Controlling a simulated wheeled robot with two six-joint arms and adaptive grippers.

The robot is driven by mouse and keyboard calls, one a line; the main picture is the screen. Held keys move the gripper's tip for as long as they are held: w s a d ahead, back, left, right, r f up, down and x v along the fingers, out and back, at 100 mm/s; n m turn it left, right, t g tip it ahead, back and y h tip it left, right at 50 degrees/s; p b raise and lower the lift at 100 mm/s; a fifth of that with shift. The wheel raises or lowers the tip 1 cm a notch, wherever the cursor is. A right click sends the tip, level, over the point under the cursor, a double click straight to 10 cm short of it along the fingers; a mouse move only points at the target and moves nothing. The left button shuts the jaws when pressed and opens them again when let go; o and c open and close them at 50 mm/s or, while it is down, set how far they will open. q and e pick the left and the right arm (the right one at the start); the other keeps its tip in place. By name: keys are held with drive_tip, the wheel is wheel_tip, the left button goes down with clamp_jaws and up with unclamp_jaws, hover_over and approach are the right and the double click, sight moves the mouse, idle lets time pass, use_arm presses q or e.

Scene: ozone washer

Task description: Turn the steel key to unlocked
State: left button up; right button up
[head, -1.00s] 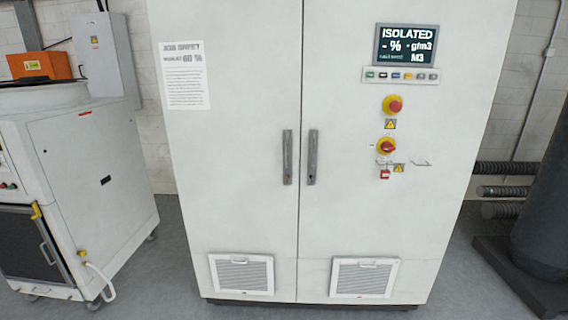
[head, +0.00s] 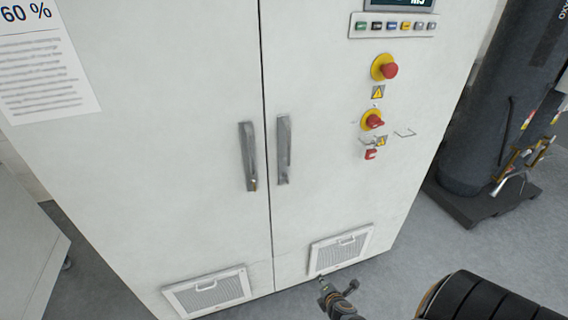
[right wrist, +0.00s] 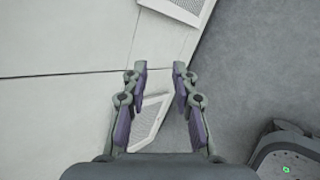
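The white cabinet (head: 200,90) has two doors, each with a grey handle; the left handle (head: 247,150) shows a small brass-coloured spot low down, and the right handle (head: 284,148) is beside it. I cannot clearly make out a steel key. A red rotary switch on a yellow plate (head: 372,120) sits on the right door, with a small red padlock-like tag (head: 371,154) below it. My right gripper (head: 326,286) is low in front of the cabinet, below the handles. The right wrist view shows it open and empty (right wrist: 158,76). My left gripper is out of view.
A red emergency button (head: 388,70) is above the switch. Vents (head: 340,249) line the cabinet's bottom. A dark cylinder (head: 490,120) on a base stands at the right. Grey floor lies clear between it and the cabinet.

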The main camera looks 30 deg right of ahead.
drive_tip(key=w+r+n+t+p, duration=0.1)
drive_tip(key=w+r+n+t, duration=0.3)
drive_tip(key=r, duration=0.7)
drive_tip(key=w+r+n+t+p, duration=0.15)
drive_tip(key=w+r+n, duration=0.35)
drive_tip(key=r, duration=0.6)
drive_tip(key=n+t+p, duration=0.1)
drive_tip(key=n+t, duration=0.2)
drive_tip(key=n, duration=0.3)
approach(287, 176)
drive_tip(key=p+x, duration=0.2)
drive_tip(key=x, duration=0.8)
drive_tip(key=shift+f, duration=0.2)
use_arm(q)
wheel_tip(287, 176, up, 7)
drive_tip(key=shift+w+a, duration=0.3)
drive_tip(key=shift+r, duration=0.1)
use_arm(e)
clamp_jaws()
